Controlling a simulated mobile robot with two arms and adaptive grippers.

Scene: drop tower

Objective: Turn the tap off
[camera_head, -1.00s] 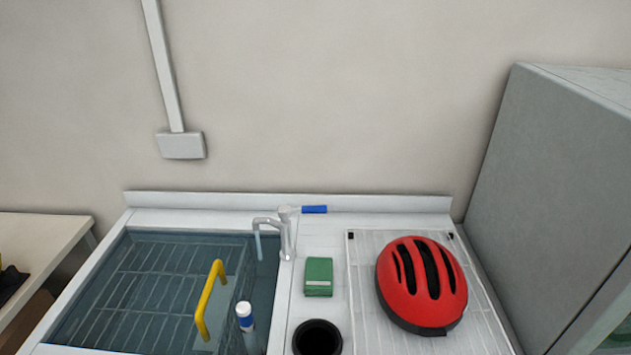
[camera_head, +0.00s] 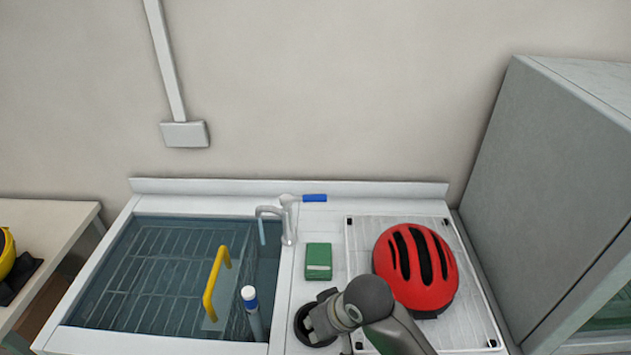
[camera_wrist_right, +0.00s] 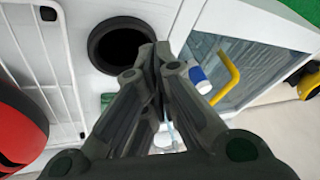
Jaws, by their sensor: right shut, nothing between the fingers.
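The silver tap (camera_head: 288,228) stands on the strip of counter at the right edge of the sink (camera_head: 75,292). Its blue lever (camera_head: 314,198) points right. A pale blue stream of water (camera_head: 262,232) comes down from the spout into the sink. My right gripper (camera_head: 310,318) is over the black round opening in the counter, in front of the tap and apart from it. In the right wrist view its fingers (camera_wrist_right: 155,55) are closed together and empty; the tap is mostly hidden behind them. My left gripper is not in view.
A green sponge-like block (camera_head: 318,261) lies between the tap and my right gripper. A red helmet (camera_head: 416,268) sits on the white rack at right. The sink holds a yellow-handled item (camera_head: 214,285) and a blue-and-white bottle (camera_head: 249,300). A grey cabinet (camera_head: 550,190) stands at right.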

